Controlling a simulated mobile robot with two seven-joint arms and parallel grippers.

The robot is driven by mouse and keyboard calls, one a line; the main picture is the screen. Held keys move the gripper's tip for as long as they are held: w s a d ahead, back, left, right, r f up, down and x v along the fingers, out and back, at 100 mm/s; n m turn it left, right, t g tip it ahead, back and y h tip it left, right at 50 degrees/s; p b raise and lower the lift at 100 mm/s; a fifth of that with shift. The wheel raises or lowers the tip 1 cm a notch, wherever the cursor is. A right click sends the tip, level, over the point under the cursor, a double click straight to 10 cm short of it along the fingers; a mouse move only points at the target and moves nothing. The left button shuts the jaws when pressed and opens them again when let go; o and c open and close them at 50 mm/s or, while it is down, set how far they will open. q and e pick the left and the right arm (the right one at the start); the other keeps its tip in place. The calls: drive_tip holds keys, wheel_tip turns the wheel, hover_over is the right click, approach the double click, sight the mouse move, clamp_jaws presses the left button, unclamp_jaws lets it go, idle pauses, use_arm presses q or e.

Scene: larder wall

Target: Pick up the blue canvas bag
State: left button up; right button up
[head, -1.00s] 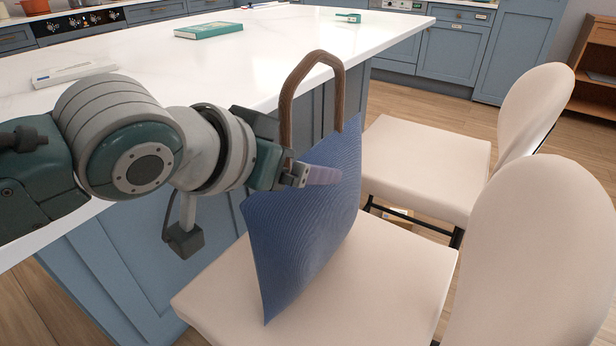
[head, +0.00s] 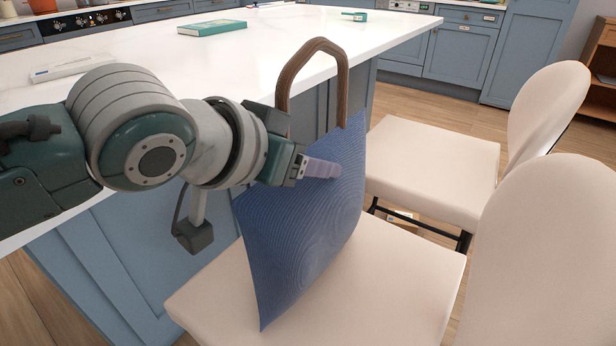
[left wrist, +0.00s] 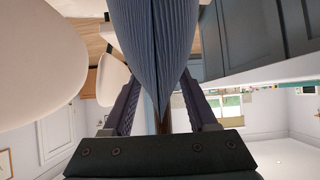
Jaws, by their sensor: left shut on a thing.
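The blue canvas bag (head: 305,240) stands upright on the seat of the near cream chair in the head view, with its brown looped handle (head: 313,70) pointing up. My left gripper (head: 322,168) reaches in from the left and is shut on the upper part of the bag, below the handle. In the left wrist view the bag (left wrist: 155,45) fills the space between the two fingers (left wrist: 160,105). The far finger is hidden behind the bag in the head view. I cannot tell if the bag's bottom still touches the seat. My right gripper is not in view.
The near chair seat (head: 400,280) is under the bag, and a second cream chair (head: 435,155) stands behind it. A white-topped blue island (head: 250,65) runs along the left, close to my arm. A green book (head: 212,28) and a white flat object (head: 75,70) lie on it.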

use_arm(q)
clamp_jaws()
